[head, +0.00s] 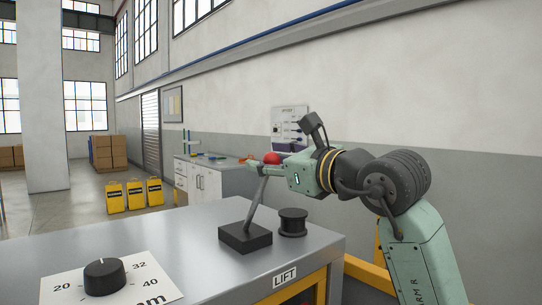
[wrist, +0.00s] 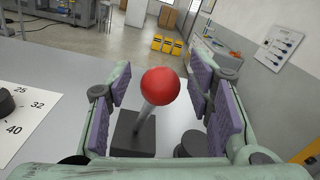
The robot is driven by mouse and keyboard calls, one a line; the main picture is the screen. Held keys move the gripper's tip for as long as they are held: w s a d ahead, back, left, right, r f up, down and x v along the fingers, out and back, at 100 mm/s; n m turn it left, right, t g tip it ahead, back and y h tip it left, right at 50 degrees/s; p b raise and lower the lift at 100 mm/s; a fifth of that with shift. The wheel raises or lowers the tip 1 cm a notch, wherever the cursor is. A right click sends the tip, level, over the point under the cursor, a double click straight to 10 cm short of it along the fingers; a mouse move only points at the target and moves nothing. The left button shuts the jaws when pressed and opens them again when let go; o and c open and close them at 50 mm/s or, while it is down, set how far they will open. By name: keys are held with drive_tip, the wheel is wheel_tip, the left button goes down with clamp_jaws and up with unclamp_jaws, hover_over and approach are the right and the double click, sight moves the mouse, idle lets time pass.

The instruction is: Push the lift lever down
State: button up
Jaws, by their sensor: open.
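The lift lever is a grey rod (head: 258,195) with a red ball knob (head: 272,157), rising from a black square base (head: 245,238) on a metal table. In the head view the rod leans to the right and the knob is up. My gripper (head: 258,162) is at knob height, partly covering the knob. In the wrist view the red knob (wrist: 160,85) sits between the purple-padded fingers of my open gripper (wrist: 155,90), with clear gaps on both sides. I cannot tell whether anything touches it.
The grey table (head: 190,235) carries a LIFT label (head: 284,277), a dark spool-like part (head: 292,222) right of the lever base, and a black dial (head: 104,275) on a white plate. A cabinet (head: 205,180), yellow containers (head: 133,196) and a wall panel (head: 290,122) stand behind.

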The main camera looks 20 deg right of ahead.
drive_tip(key=shift+c, duration=0.3)
clamp_jaws()
idle(0.4)
